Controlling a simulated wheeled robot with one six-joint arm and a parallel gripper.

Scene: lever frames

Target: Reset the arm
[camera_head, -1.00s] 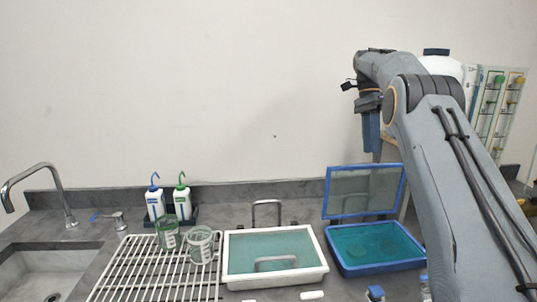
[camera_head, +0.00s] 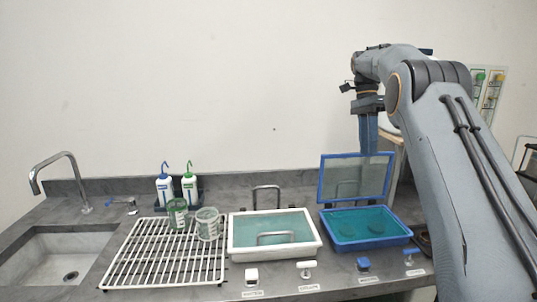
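My arm comes in from the lower right and bends over at the upper right. My gripper (camera_head: 369,135) points down, above and behind the raised lid (camera_head: 356,178) of the blue box (camera_head: 368,243). It looks apart from the counter. Its fingertips are partly hidden by the lid or too small to make out, so I cannot tell whether it is open or shut. I see nothing clearly held in it.
The white box (camera_head: 236,252) has its lid closed. A white rack (camera_head: 150,281) holds two glass beakers (camera_head: 208,230). Two wash bottles (camera_head: 165,190), a sink (camera_head: 60,262) and a tap (camera_head: 62,158) are left. Labelled valves (camera_head: 252,277) line the front edge.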

